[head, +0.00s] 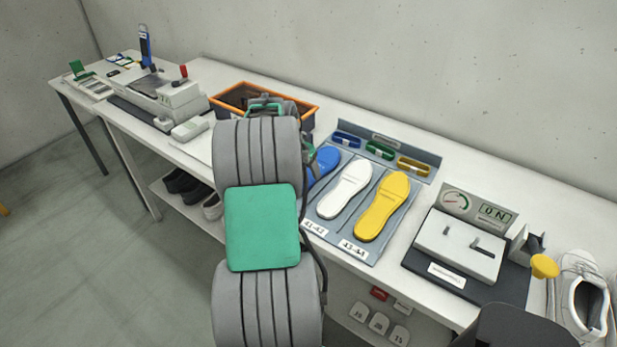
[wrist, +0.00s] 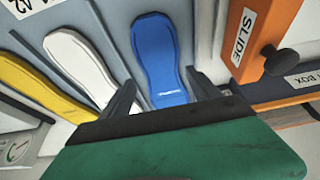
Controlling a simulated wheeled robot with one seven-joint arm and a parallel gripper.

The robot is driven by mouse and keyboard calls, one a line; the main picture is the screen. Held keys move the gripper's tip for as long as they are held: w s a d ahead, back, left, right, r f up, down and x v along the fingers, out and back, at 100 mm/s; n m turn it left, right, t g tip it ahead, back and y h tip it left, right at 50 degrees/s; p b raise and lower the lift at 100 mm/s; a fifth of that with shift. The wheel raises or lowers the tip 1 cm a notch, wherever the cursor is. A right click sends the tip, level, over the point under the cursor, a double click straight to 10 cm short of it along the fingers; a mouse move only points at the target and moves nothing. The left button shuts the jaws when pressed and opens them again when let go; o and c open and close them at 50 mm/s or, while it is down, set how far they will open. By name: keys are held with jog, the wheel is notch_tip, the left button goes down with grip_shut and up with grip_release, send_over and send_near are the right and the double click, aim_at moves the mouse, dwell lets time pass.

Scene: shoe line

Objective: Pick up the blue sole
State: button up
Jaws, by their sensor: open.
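The blue sole (head: 324,165) lies flat in the leftmost slot of a grey sole tray (head: 314,221), partly hidden by my arm in the head view. In the wrist view the blue sole (wrist: 158,58) is seen whole or nearly so, its lower end between my two fingers. My gripper (wrist: 163,92) is open, with one finger on each side of the sole's near end and nothing held. Whether the fingers touch the sole or hover above it, I cannot tell. In the head view my arm hides most of the gripper.
A white sole (head: 345,190) and a yellow sole (head: 383,206) lie beside it in the tray. An orange-rimmed box (head: 288,97) stands to the left at the back. A press with a gauge (head: 460,245) and a white shoe (head: 582,300) are at the right.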

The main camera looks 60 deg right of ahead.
aim_at(308, 175)
jog(key=x, duration=0.4)
jog(key=shift+w+p, duration=0.1)
jog(key=shift+p, duration=0.3)
jog(key=shift+c, duration=0.4)
jog(key=c, duration=1.2)
jog(key=shift+c, duration=0.5)
jog(key=shift+r, duration=0.15)
